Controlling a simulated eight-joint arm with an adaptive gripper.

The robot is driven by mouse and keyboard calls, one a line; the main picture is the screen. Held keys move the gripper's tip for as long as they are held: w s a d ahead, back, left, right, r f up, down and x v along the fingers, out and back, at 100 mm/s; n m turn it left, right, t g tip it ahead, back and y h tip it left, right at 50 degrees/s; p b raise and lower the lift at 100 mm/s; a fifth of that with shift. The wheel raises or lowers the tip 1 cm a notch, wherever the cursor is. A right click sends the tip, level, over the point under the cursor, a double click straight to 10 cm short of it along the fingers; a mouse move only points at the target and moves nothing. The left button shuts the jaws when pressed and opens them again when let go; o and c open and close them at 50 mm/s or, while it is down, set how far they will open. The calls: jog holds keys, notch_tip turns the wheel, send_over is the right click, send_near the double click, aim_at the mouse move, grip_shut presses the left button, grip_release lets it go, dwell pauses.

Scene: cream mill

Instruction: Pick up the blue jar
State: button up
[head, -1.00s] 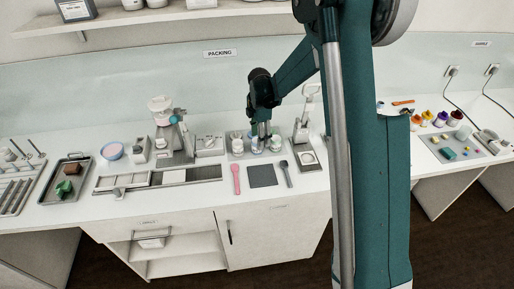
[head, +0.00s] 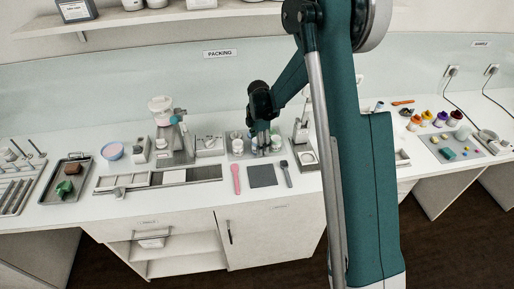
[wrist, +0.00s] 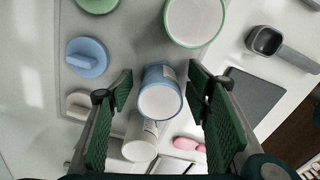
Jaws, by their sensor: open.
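The blue jar (wrist: 160,93) shows in the wrist view as a small round jar with a blue rim and a pale top. It lies between the two fingers of my gripper (wrist: 162,88), with a visible gap on each side. The gripper is open. In the head view my gripper (head: 261,147) points down over the jars on the packing bench and hides the blue jar there, or nearly so.
A larger green-rimmed jar (wrist: 195,20) stands close above the fingers in the wrist view; a white jar (wrist: 140,138) stands close below. A blue lid (wrist: 88,57) lies left. A dark mat (head: 262,175) and a pink spatula (head: 236,179) lie in front.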

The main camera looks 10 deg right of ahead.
jog(key=shift+c, duration=0.5)
jog(key=c, duration=0.7)
jog(key=shift+r, duration=5)
